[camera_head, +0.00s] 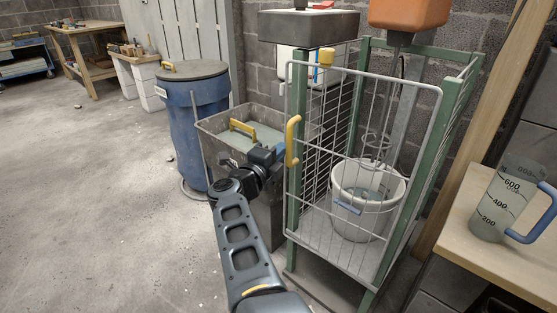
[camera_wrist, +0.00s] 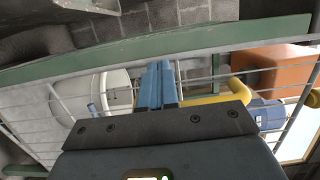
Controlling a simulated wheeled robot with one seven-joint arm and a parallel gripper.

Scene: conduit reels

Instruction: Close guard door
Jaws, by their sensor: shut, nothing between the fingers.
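The guard door (camera_head: 365,76) is a grey wire-mesh frame on the front of a green-posted cage (camera_head: 452,100). It lies near the front posts; I cannot tell whether it is fully closed or slightly ajar. Its yellow handle (camera_head: 292,140) is upright on the left edge. My gripper (camera_head: 279,152) is just left of the handle, its blue fingers shut and empty. In the wrist view, the shut fingers (camera_wrist: 160,84) lie across the door wires, with the yellow handle (camera_wrist: 212,99) close beside them. Whether they touch the door is unclear.
A white bucket (camera_head: 375,221) stands inside the cage. A grey bin (camera_head: 213,124) and a blue barrel (camera_head: 197,115) stand left of the cage. A wooden bench (camera_head: 470,241) with a measuring jug (camera_head: 493,205) is on the right. Floor at left is free.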

